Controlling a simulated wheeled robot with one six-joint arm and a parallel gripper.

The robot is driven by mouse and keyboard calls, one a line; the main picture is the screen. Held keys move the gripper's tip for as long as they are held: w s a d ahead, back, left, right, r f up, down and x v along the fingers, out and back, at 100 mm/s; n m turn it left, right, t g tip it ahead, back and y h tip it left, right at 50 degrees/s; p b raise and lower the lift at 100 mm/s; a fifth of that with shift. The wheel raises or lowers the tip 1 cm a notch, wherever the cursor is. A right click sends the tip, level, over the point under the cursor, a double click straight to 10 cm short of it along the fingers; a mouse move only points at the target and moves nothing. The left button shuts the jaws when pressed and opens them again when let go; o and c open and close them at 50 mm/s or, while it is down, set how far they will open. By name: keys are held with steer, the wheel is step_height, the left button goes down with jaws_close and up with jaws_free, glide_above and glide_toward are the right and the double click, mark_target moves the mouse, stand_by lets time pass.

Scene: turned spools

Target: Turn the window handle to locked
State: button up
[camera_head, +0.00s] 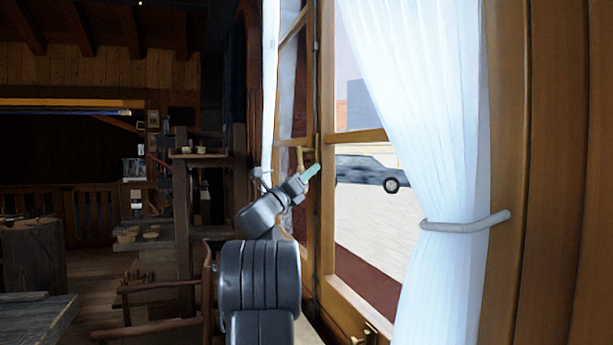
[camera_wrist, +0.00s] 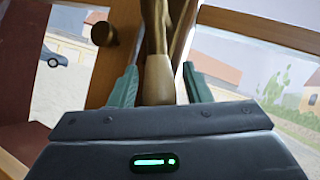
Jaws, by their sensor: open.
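The window handle (camera_wrist: 158,78) is a brass-brown lever in the middle of the wrist view, running from the top edge down between my fingers. In the head view the brass handle (camera_head: 300,157) shows small on the window's wooden frame, just above and left of my fingertips. My gripper (camera_head: 310,172) is open, with its two teal fingers one on each side of the lever in the wrist view (camera_wrist: 160,82). I see gaps beside the lever, but contact is hard to judge. The lever's lower end is hidden behind the gripper body.
A round brown knob (camera_wrist: 103,33) sits left of the handle. White curtains (camera_head: 440,150) hang by the window, the right one held by a tieback (camera_head: 465,222). Another brass fitting (camera_head: 366,334) is low on the right frame. A wooden workbench (camera_head: 35,318) stands at left.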

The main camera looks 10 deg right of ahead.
steer(key=b+v, duration=0.2)
steer(key=v, duration=1.2)
